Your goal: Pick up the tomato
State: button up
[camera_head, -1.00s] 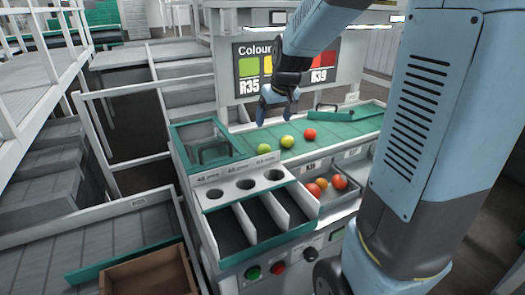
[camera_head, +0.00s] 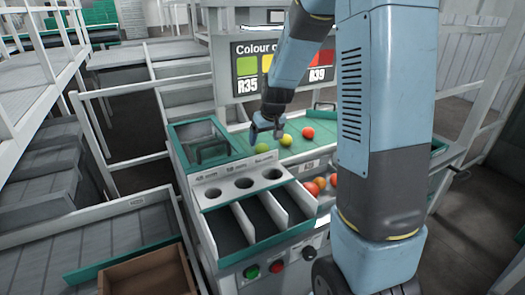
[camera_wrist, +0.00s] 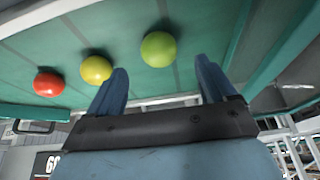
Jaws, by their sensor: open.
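Three tomatoes lie in a row on the green belt (camera_head: 330,142): a green one (camera_head: 262,148), a yellow-green one (camera_head: 286,140) and a red one (camera_head: 308,132). My gripper (camera_head: 266,134) is just above and behind the green tomato in the head view. In the wrist view, my gripper (camera_wrist: 162,66) is open and empty. There the green tomato (camera_wrist: 158,49) sits ahead, between the lines of the two fingers. The yellow-green tomato (camera_wrist: 96,69) is just beyond the left fingertip, and the red tomato (camera_wrist: 48,84) is farther left.
In front of the belt stand a panel with several round holes (camera_head: 213,194) and dark divided bins (camera_head: 229,231). More red and orange tomatoes (camera_head: 313,187) lie in a compartment, partly hidden by my arm. A colour chart (camera_head: 284,66) stands behind. A brown box (camera_head: 150,275) is at front left.

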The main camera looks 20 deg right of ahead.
aim_at(264, 146)
jog(key=shift+s+x, duration=0.15)
jog(key=shift+x, duration=1.25)
jog(key=shift+s+x, duration=0.2)
jog(key=shift+x, duration=1.15)
jog(key=shift+d+f, duration=0.1)
jog(key=shift+f, duration=0.05)
jog(key=shift+c, duration=0.4)
jog(key=c, duration=0.8)
